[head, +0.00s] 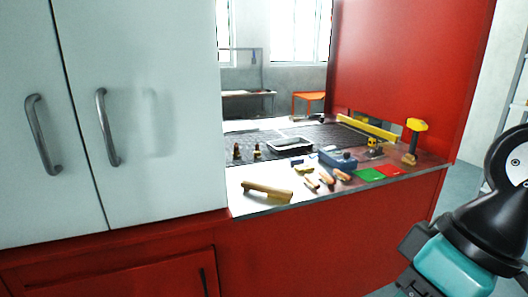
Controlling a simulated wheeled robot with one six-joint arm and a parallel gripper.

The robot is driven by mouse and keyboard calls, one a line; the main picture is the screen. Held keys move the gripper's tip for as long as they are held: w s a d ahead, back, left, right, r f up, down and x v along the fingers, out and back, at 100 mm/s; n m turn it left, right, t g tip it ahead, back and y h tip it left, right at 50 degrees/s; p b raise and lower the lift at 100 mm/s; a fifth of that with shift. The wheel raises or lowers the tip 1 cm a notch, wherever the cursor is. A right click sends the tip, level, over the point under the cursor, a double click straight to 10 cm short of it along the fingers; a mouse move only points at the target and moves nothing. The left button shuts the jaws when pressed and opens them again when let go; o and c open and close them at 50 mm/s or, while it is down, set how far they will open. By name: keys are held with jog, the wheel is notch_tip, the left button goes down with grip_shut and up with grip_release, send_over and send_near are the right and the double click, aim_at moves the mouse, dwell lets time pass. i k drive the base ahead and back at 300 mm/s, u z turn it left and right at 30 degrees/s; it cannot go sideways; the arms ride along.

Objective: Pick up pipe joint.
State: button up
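I cannot pick out the pipe joint with certainty. Two small upright brass-and-dark pieces, one at the left (237,152) and one beside it (257,151), stand on the dark mesh at the left of the worktop and could be pipe fittings. A small yellow-and-black piece (373,144) stands toward the right of the worktop; its kind is too small to tell. Part of my arm shows at the lower right, well apart from the worktop. My gripper's fingers are not in view.
White cabinet doors (150,60) block the left.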

aim_at(236, 153)
jog(key=z, duration=0.3)
jog(key=i, duration=0.75)
jog(key=u, duration=0.45)
jog(key=i, duration=0.7)
jog(key=u, duration=0.6)
